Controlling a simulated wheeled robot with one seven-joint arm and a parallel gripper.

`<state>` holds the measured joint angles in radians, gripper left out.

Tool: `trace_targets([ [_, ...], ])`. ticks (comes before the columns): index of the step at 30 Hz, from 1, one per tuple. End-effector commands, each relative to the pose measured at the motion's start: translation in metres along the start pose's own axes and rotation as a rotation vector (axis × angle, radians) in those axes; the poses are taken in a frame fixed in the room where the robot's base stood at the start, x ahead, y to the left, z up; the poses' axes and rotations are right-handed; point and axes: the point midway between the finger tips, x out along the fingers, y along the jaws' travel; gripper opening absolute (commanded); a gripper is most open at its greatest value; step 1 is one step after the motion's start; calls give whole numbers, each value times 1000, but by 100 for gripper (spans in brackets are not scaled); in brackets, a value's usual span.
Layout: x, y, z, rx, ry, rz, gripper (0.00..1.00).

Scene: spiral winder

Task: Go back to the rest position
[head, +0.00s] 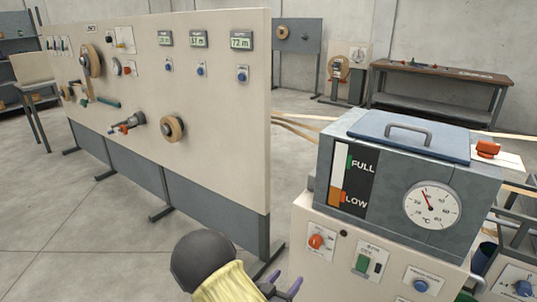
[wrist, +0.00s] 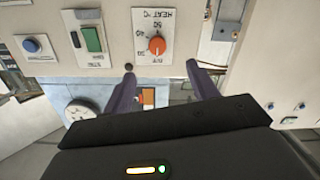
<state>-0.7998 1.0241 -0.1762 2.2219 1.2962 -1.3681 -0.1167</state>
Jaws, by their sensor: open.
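My gripper (head: 283,281) shows at the bottom of the head view, beside the front of the control cabinet, partly cut off by the frame edge. In the wrist view my gripper (wrist: 161,68) has its two purple fingers spread apart with nothing held between them. The cabinet's orange-red heat knob (wrist: 157,45) appears between and just beyond the fingertips in that view, turned upside down. The knob also shows in the head view (head: 317,241), right of and above my gripper. I cannot tell the exact gap between fingertips and panel.
The grey tank (head: 330,150) with a blue lid (head: 410,134) and dial (head: 431,205) sits on the cabinet. A green switch (head: 363,262) and blue button (head: 420,286) are on its front. A large panel (head: 200,110) with spools stands left. Floor (head: 60,220) is open at left.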

Motion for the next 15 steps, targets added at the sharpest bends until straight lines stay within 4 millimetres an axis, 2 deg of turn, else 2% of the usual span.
trace_targets([
  [3, 15, 0, -3, 56, -137, -59, 59],
  [7, 24, -1, -7, 115, -325, -164, 59],
  [11, 24, 4, -15, 152, -493, -278, 59],
  [15, 14, 17, -27, 159, -650, -399, 59],
])
